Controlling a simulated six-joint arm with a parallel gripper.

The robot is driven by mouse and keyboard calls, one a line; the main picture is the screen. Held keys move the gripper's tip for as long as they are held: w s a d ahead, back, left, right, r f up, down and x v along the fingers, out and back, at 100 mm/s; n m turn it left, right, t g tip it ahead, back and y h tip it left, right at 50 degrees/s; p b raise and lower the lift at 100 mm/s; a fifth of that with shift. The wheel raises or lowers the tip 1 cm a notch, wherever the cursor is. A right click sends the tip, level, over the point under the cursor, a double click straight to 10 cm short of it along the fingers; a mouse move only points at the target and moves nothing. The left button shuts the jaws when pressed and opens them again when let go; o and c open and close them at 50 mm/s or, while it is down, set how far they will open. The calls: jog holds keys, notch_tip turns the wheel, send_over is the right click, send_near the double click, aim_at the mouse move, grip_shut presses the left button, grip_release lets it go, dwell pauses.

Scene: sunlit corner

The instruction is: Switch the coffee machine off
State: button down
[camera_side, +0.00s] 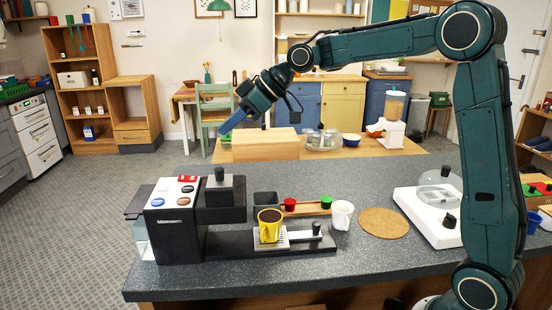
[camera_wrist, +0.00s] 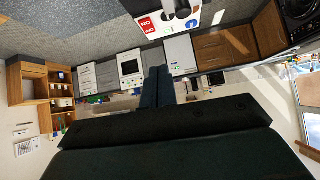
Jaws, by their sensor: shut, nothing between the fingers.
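The coffee machine (camera_side: 178,225) stands at the left end of the grey counter. Its pale top panel has a red rectangular marking (camera_side: 187,178), a blue button (camera_side: 158,202), and dark and brown buttons. A yellow cup (camera_side: 269,225) of dark liquid stands on its drip tray. In the wrist view, a white panel with red markings and a blue round spot (camera_wrist: 168,20), apparently the machine's top, shows at the upper edge. My gripper (camera_side: 226,131) is shut and empty, in the air above and right of the machine, apart from it. Its blue fingers also show in the wrist view (camera_wrist: 157,85).
A white mug (camera_side: 342,215), a wooden rack with red and green pieces (camera_side: 307,207), and a round cork mat (camera_side: 384,223) are right of the machine. A white scale-like appliance (camera_side: 430,214) is farther right. The counter's back strip is clear.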

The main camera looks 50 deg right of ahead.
jog(key=shift+w+d+f+n+y, duration=0.1)
jog(key=shift+w+f+n+y, duration=0.1)
jog(key=shift+w, duration=0.4)
jog(key=shift+w+d+f+n+y, duration=0.15)
jog(key=shift+w+f+y, duration=0.1)
jog(key=shift+w, duration=0.35)
jog(key=shift+w+d+f+n+y, duration=0.1)
jog(key=shift+w+f+n+y, duration=0.1)
jog(key=shift+w, duration=0.4)
jog(key=shift+a, duration=0.1)
send_over(193, 178)
notch_tip(193, 178, down, 7)
jog(key=shift+r, duration=0.2)
notch_tip(193, 178, down, 2)
jog(key=shift+w+f, duration=0.15)
jog(key=shift+f, duration=0.65)
